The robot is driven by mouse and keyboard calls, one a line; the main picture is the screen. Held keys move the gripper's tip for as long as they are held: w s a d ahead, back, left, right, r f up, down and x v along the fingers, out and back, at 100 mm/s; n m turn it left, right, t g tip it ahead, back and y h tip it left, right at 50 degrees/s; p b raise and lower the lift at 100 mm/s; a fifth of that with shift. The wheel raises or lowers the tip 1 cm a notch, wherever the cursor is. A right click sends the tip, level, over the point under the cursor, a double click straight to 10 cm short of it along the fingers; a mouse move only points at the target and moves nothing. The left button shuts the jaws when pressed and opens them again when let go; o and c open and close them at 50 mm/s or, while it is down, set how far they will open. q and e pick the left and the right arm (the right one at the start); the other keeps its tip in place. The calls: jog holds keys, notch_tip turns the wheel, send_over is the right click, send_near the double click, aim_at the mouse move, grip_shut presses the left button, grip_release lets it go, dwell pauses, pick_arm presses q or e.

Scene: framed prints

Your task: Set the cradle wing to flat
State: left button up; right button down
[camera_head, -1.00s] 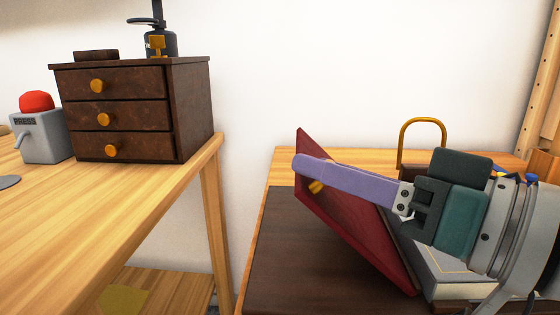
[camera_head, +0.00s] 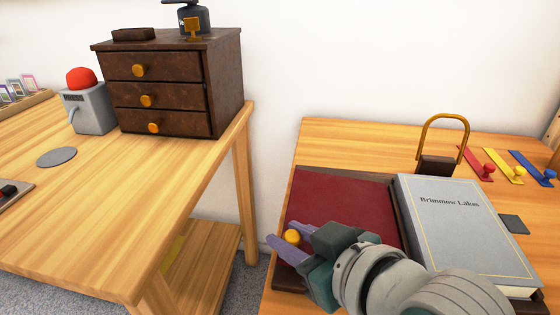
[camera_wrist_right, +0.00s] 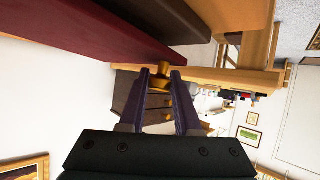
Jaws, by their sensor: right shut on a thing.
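The cradle wing is a dark red panel (camera_head: 345,205) lying about flat over the dark brown base (camera_head: 288,279) on the right table. A grey book titled "Brimmow Lakes" (camera_head: 462,228) lies beside it on the right. A brass knob (camera_head: 292,236) stands at the wing's near left part. My right gripper (camera_head: 289,243), with purple fingers, is shut on the knob. The right wrist view shows the knob (camera_wrist_right: 160,82) between the fingertips, beside the red panel (camera_wrist_right: 85,32). The gripper hides the wing's near edge. My left gripper is not in view.
A brass hoop on a dark block (camera_head: 440,150) stands behind the book. Red, yellow and blue strips with knobs (camera_head: 505,167) lie at the back right. A dark drawer chest (camera_head: 178,90) and red-button box (camera_head: 92,108) stand on the left table. A gap separates the tables.

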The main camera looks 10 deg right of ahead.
jog(key=shift+a+f, duration=0.15)
jog(key=shift+f, duration=0.85)
jog(key=c, duration=0.6)
grip_release()
jog(key=shift+w, duration=0.1)
jog(key=shift+s+r, duration=0.2)
jog(key=shift+r, duration=0.1)
jog(key=p+v, duration=0.3)
jog(key=v, duration=0.5)
jog(key=shift+s+d+r+p, duration=0.15)
jog(key=shift+s+d+p, duration=0.1)
jog(key=shift+p, duration=0.1)
jog(key=shift+s+d+r, duration=0.15)
jog(key=shift+s, duration=0.2)
